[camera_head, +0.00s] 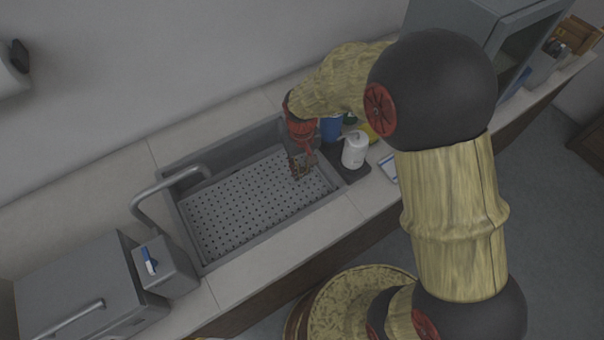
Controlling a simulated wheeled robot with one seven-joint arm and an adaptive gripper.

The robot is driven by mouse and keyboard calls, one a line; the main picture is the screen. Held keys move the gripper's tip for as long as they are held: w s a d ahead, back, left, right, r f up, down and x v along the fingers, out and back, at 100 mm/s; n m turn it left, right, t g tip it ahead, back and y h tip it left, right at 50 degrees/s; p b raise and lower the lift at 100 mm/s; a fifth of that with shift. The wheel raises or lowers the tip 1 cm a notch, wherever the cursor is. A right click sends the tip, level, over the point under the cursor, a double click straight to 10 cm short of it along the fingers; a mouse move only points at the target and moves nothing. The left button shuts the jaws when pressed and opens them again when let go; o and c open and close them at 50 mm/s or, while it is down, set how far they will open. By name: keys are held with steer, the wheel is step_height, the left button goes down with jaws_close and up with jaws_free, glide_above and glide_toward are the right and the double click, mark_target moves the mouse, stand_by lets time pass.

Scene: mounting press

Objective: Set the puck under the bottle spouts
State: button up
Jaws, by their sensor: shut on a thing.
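My gripper (302,165) points down over the right end of the sink, left of the bottles. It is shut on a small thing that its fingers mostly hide. This looks to be the puck, but its shape is too small to make out. A white bottle with a spout (354,151) stands upright on a dark mat (348,174) just right of the sink. A blue bottle (331,129) stands behind it, partly covered by my arm. Bits of a green and a yellow thing show beside them.
The grey sink (184,222) has a perforated bottom that looks empty, with a curved faucet (165,187) at its left. A grey box (165,268) and a larger machine (78,290) stand at left. A grey cabinet (480,22) stands at back right. Counter in front of the sink is clear.

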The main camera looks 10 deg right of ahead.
steer(key=shift+d+f+b, duration=0.1)
steer(key=shift+f+b, duration=0.5)
steer(key=shift+f, duration=1.05)
steer(key=shift+f, duration=0.15)
steer(key=o, duration=0.9)
step_height(320, 180, up, 13)
steer(key=p, duration=0.4)
step_height(320, 180, up, 14)
steer(key=m+t, duration=0.1)
steer(key=t, duration=0.2)
glide_above(302, 170)
steer(key=s+d, duration=0.6)
steer(key=s, duration=0.2)
steer(key=s+d+r+t, duration=0.1)
steer(key=s+r, duration=0.1)
steer(key=s, duration=0.1)
steer(key=s+d+r+m, duration=0.1)
steer(key=s+r, duration=0.1)
steer(key=s, duration=0.2)
steer(key=s+d+r+t, duration=0.1)
steer(key=s+d+r, duration=0.1)
steer(key=s, duration=0.2)
steer(key=shift+s+t, duration=0.25)
steer(key=shift+t, duration=0.05)
